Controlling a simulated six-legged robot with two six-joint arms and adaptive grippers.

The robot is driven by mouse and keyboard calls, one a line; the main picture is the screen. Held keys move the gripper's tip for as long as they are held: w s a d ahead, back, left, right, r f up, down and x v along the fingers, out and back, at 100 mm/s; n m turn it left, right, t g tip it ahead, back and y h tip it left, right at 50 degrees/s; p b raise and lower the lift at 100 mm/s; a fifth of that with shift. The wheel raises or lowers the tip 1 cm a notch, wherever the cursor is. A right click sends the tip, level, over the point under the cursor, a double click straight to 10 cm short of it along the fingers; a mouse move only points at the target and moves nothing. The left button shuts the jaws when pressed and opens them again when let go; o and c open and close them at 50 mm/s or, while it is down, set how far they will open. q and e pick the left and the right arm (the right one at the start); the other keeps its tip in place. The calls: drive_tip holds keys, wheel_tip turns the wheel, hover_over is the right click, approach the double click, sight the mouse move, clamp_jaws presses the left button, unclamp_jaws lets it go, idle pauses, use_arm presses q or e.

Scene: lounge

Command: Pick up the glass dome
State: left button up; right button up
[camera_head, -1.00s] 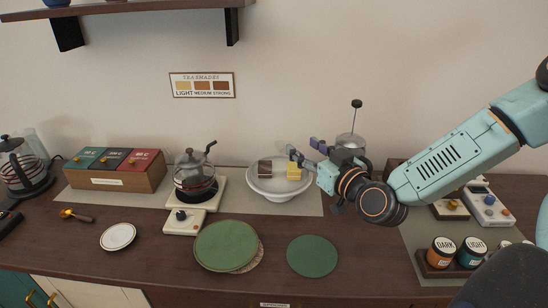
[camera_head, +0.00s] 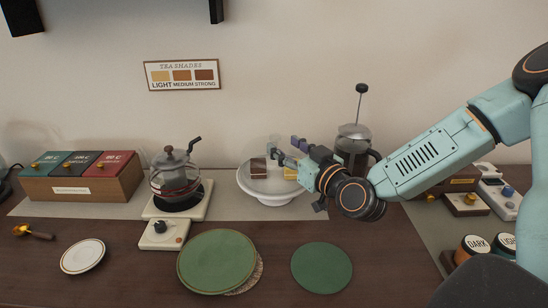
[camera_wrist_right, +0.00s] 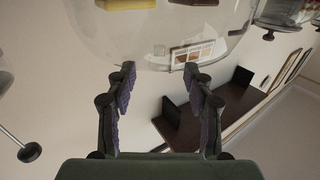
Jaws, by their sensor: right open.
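The clear glass dome (camera_wrist_right: 155,38) fills the top of the right wrist view, with the cakes showing through it. In the head view its outline is too faint to trace. It covers a brown cake (camera_head: 258,167) and a yellow cake (camera_head: 291,173) on a white stand (camera_head: 275,198). My right gripper (camera_head: 284,147) is open at the stand's upper right, in front of the dome. In the right wrist view its two padded fingers (camera_wrist_right: 160,75) are apart with nothing held between them, their tips close to the dome's edge. I cannot tell whether they touch. My left gripper is out of view.
A French press (camera_head: 352,150) stands just right of the stand, behind my right arm. A glass teapot (camera_head: 174,172) on a warmer is to the left. Green round mats (camera_head: 322,267) lie in front. Labelled jars (camera_head: 474,248) stand at the right.

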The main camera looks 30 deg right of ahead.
sight(278, 141)
drive_tip(key=shift+w+a+r, duration=0.1)
drive_tip(key=shift+w+a, duration=0.1)
drive_tip(key=shift+w+d+r+b, duration=0.1)
drive_tip(key=shift+w+b, duration=0.5)
drive_tip(key=w+b, duration=0.1)
drive_tip(key=w, duration=0.2)
drive_tip(key=shift+w+d, duration=0.1)
drive_tip(key=shift+w, duration=0.25)
drive_tip(key=shift+s+r, duration=0.1)
drive_tip(key=shift+s, duration=0.05)
drive_tip(key=shift+w, duration=0.2)
drive_tip(key=c, duration=0.3)
drive_tip(key=shift+s, duration=0.1)
drive_tip(key=c, duration=0.4)
clamp_jaws()
